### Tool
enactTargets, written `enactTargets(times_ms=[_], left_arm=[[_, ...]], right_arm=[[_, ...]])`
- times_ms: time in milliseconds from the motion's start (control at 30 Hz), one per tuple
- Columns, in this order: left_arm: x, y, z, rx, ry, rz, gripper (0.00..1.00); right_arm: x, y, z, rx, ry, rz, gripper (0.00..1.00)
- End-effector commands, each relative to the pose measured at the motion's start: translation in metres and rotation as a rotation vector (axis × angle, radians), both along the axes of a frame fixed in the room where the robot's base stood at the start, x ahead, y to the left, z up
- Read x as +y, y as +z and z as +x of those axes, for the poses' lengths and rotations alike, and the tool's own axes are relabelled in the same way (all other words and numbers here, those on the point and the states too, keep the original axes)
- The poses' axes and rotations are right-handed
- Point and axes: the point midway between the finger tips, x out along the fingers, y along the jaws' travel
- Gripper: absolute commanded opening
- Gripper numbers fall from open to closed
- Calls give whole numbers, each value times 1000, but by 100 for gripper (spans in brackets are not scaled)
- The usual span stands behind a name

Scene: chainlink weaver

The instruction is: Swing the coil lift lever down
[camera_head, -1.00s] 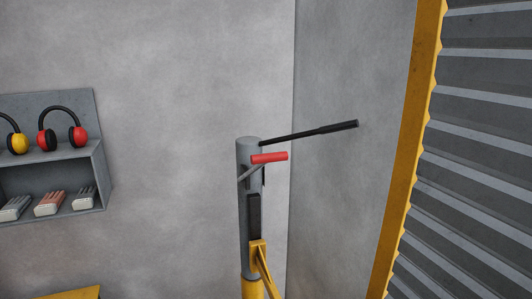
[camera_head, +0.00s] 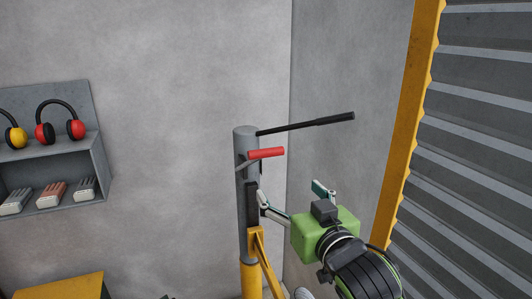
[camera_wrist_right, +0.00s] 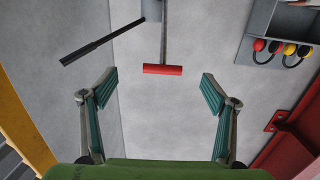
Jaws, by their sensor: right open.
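A grey post (camera_head: 247,190) on a yellow base bears two levers in the head view. A thin black lever (camera_head: 320,122) sticks out from its top to the right, tilted slightly up. Below it a red handle (camera_head: 266,153) sits on a grey rod at the post. I cannot tell by label which is the coil lift lever. My right gripper (camera_head: 290,192) is open and empty, below and right of the red handle. In the right wrist view the red handle (camera_wrist_right: 163,70) lies ahead, between the open fingers (camera_wrist_right: 160,88), apparently not touched. The black lever (camera_wrist_right: 95,45) is left of it.
A yellow-framed ribbed shutter (camera_head: 480,130) stands at the right. A yellow surface (camera_head: 65,288) is at the bottom left. A red metal frame (camera_wrist_right: 280,120) shows in the right wrist view.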

Motion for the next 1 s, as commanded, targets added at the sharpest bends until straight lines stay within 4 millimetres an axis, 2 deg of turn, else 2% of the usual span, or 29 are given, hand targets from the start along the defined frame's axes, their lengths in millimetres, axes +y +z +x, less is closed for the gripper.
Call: enactTargets(times_ms=[33, 100, 200, 367, 800, 1000], left_arm=[[0, 0, 0, 0, 0, 0, 36], [0, 0, 0, 0, 0, 0, 36], [1, 2, 0, 0, -1, 1, 36], [1, 11, 0, 1, -1, 1, 36], [1, 44, 0, 1, -2, 1, 36], [1, 52, 0, 1, -2, 1, 36]], right_arm=[[3, 16, 2, -34, 7, 3, 79], [6, 28, 4, -60, 13, 9, 79], [9, 34, 8, -71, 17, 13, 79], [13, 35, 27, -69, 16, 12, 79], [33, 36, 108, -69, 14, 11, 79], [39, 34, 130, -69, 16, 11, 79]])
